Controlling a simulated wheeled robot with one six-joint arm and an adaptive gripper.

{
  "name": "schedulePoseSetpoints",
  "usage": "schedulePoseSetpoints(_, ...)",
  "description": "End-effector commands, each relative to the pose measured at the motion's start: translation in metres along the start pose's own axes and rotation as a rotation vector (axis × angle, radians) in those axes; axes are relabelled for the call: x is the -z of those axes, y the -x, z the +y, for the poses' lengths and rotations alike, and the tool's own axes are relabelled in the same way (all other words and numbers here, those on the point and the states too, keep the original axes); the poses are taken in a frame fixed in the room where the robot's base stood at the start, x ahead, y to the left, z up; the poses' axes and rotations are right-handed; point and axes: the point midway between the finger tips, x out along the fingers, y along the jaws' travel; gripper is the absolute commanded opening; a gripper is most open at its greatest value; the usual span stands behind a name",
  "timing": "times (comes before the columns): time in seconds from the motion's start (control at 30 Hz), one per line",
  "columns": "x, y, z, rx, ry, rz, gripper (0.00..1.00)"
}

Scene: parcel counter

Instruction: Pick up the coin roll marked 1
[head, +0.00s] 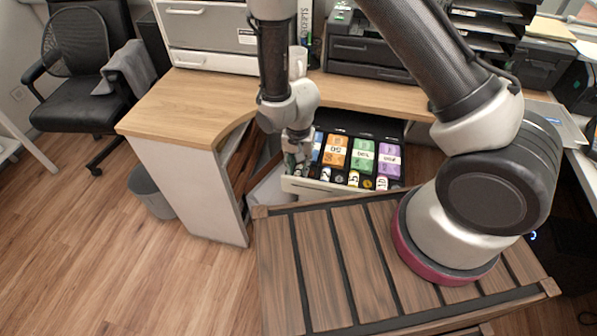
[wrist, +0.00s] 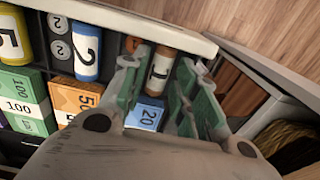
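The coin roll marked 1 (wrist: 160,72), white with brownish ends, lies in the cash drawer's end compartment in the wrist view. My gripper (wrist: 160,88) is open, with one green-padded finger on each side of the roll. A gap shows between the left finger and the roll; whether the right finger touches it I cannot tell. In the head view my gripper (head: 297,160) is over the left end of the open cash drawer (head: 325,188), and the arm hides this roll there.
Rolls marked 2 (wrist: 87,50) and 5 (wrist: 12,38) lie in neighbouring compartments, with loose coins (wrist: 60,35) between. Blue 20 notes (wrist: 148,113) lie close to the fingers. The drawer's front wall (wrist: 140,22) is near. The wooden counter (head: 185,105) stands left of the drawer.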

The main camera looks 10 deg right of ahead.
Motion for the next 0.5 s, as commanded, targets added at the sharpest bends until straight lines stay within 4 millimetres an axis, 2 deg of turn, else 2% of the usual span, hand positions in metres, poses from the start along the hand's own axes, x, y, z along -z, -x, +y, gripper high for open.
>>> schedulePoseSetpoints(0.1, -0.0001, -0.0108, 0.0006, -0.002, 0.000, -0.001, 0.30)
schedulePoseSetpoints(0.33, 0.0001, -0.0118, 0.0003, 0.000, 0.001, 0.000, 0.30)
schedulePoseSetpoints(0.5, 0.0001, -0.0117, 0.0003, 0.000, 0.001, 0.000, 0.00)
